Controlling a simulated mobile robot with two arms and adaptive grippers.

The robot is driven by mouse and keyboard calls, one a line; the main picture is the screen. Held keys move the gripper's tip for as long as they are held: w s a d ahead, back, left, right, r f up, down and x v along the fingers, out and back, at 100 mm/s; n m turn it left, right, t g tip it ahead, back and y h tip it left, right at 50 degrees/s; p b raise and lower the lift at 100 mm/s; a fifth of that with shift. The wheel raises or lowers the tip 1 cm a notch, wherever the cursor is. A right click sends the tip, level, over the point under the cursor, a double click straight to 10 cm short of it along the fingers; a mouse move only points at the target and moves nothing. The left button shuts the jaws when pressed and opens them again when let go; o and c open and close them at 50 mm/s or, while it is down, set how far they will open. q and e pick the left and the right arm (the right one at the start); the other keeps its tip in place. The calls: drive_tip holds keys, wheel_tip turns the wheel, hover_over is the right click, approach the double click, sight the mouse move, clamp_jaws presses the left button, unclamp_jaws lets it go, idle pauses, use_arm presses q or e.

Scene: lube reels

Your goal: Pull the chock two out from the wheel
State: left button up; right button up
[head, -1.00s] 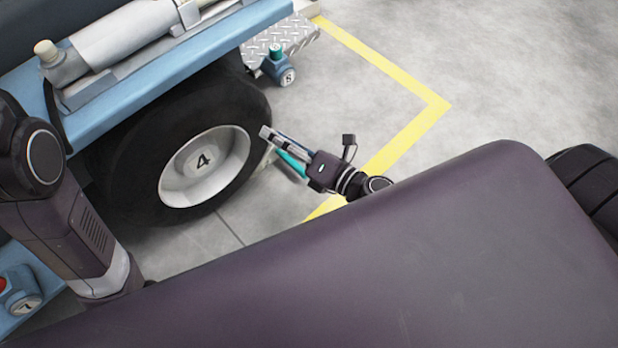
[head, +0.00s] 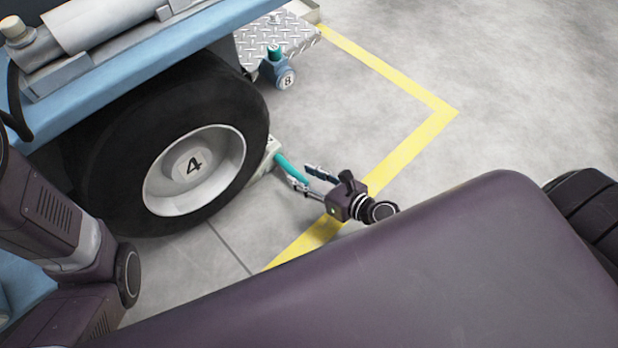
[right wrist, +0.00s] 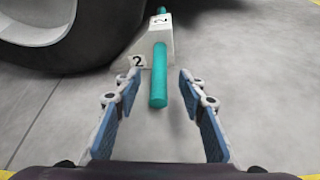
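Chock two is a pale wedge (right wrist: 150,48) marked 2, standing on the floor against the tyre in the right wrist view. Its teal handle (right wrist: 159,80) sticks out toward my right gripper. In the head view the handle (head: 291,169) shows beside the wheel (head: 194,163), which is marked 4; most of the wedge is hidden behind the tyre. My right gripper (head: 307,176) is open, with its fingers on either side of the handle's free end. In the right wrist view the fingers (right wrist: 158,108) stand apart from the handle. My left gripper is not in view.
A blue vehicle frame (head: 120,62) overhangs the wheel. A diamond-plate step (head: 285,38) and a teal-capped part marked 8 (head: 284,74) are beyond it. A yellow floor line (head: 412,138) runs right of the wheel. The floor right of the chock is clear.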

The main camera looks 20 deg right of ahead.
sight(290, 169)
drive_tip(key=x, duration=0.6)
drive_tip(key=shift+w, duration=0.1)
drive_tip(key=shift+c, duration=0.5)
clamp_jaws()
